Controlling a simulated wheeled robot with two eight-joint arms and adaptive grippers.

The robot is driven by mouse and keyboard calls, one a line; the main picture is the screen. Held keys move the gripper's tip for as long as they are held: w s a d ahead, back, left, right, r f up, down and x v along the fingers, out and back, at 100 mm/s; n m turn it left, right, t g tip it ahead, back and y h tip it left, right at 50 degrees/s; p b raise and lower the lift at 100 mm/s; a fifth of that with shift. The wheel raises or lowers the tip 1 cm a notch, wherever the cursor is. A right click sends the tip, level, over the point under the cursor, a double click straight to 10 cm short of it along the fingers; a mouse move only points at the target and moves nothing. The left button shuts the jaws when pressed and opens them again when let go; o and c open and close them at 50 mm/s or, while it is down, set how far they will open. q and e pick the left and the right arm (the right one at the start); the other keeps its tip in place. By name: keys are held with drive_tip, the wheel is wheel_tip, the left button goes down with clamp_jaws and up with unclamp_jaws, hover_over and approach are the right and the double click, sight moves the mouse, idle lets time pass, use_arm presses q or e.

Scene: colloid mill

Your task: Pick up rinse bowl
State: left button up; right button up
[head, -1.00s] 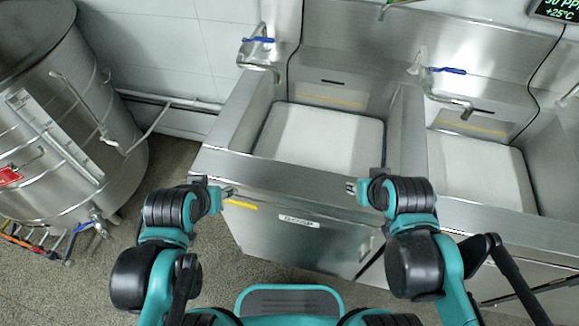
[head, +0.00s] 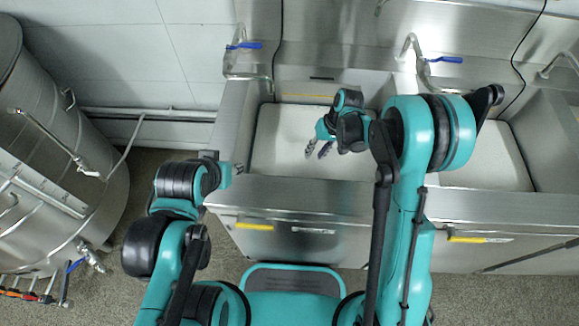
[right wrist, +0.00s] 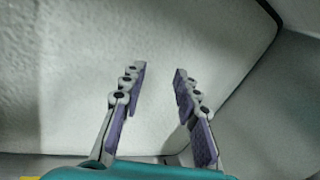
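No loose bowl can be made out in either view. The left sink basin (head: 275,150) has a flat white surface inside steel walls. My right gripper (head: 318,150) hangs over this white surface in the head view, near the middle of the basin. In the right wrist view its two purple-padded fingers (right wrist: 160,75) stand apart with only white surface visible between them, so it is open and empty. Whether it touches the surface I cannot tell. My left gripper (head: 238,169) is by the left front corner of the sink; its fingers are too small to read.
A second sink basin (head: 490,165) with a white surface lies to the right, partly behind my right arm. Blue-handled taps (head: 243,46) stand along the back. A large steel tank (head: 55,150) is at the left. The steel front rim (head: 290,190) runs before the basins.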

sight(308, 166)
use_arm(q)
drive_tip(key=shift+w, duration=0.25)
drive_tip(key=shift+f+b, duration=0.55)
drive_tip(key=shift+b, duration=0.05)
use_arm(e)
drive_tip(key=x, duration=0.5)
drive_tip(key=shift+w+d, duration=0.1)
drive_tip(key=shift+w, duration=0.1)
use_arm(q)
wheel_tip(308, 166, down, 3)
drive_tip(key=b, duration=0.2)
drive_tip(key=shift+r+b, duration=0.15)
drive_tip(key=shift+b, duration=0.2)
use_arm(e)
drive_tip(key=x, duration=0.4)
drive_tip(key=shift+s+d+f, duration=0.2)
drive_tip(key=shift+f, duration=0.1)
drive_tip(key=shift+a+f, duration=0.15)
drive_tip(key=shift+f, duration=0.25)
drive_tip(key=shift+r, duration=0.1)
clamp_jaws()
